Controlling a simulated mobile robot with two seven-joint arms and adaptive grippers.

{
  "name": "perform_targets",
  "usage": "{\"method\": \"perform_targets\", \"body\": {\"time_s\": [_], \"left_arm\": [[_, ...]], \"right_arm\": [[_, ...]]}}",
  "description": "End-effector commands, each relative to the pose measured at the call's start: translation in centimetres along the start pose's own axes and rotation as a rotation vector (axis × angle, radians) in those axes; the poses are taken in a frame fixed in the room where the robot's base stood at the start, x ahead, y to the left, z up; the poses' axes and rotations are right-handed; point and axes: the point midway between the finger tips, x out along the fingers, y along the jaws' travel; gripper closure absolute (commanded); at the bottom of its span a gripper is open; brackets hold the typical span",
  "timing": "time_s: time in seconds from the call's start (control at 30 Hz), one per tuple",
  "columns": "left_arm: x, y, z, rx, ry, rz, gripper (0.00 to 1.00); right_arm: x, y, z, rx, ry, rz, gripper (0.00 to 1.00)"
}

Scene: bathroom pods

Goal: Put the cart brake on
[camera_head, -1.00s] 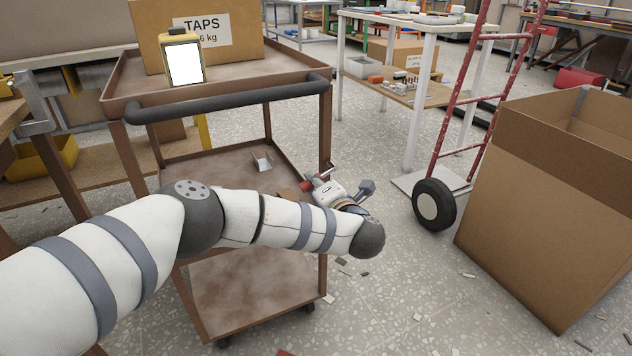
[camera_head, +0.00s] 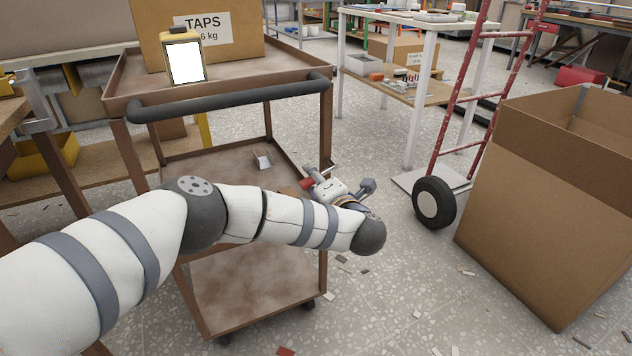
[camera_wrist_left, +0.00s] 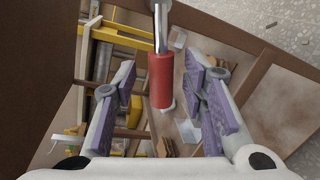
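The brown metal cart (camera_head: 225,94) stands in front of me with a black push handle (camera_head: 232,99). A red grip on a metal rod, apparently the brake lever (camera_head: 306,185), is at the cart's right side, partly hidden by my left gripper (camera_head: 338,180). In the left wrist view the red grip (camera_wrist_left: 160,80) hangs from its rod between the two spread fingers of my left gripper (camera_wrist_left: 161,66). Gaps show on both sides of it, so the fingers look open and not closed on it. My right gripper is not in view.
A TAPS box (camera_head: 225,30) and a yellow-framed device (camera_head: 186,62) stand on the cart's top shelf. A red hand truck (camera_head: 470,105) and a big open carton (camera_head: 560,200) are on the right. Speckled floor lies between cart and carton.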

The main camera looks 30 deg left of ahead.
Motion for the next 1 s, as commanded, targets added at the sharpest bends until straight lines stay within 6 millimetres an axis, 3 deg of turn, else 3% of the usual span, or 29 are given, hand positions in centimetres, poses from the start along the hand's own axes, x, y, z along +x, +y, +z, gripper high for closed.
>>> {"method": "perform_targets", "body": {"time_s": [0.13,0.4,0.5,0.67,1.0], "left_arm": [[-1.8,-0.1,0.1,0.000,-0.004,-0.004,0.61],[-9.0,-0.1,0.1,0.001,-0.004,-0.003,0.61],[-10.7,0.0,0.1,0.001,-0.002,-0.001,0.61],[-12.0,0.0,0.0,0.000,0.000,0.000,0.61],[-12.0,0.0,0.0,0.000,0.000,0.000,0.61]], "right_arm": [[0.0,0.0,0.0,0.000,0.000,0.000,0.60],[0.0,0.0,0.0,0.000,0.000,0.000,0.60],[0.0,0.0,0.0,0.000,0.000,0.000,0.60],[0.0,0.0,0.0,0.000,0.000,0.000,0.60],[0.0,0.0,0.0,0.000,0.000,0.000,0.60]]}}
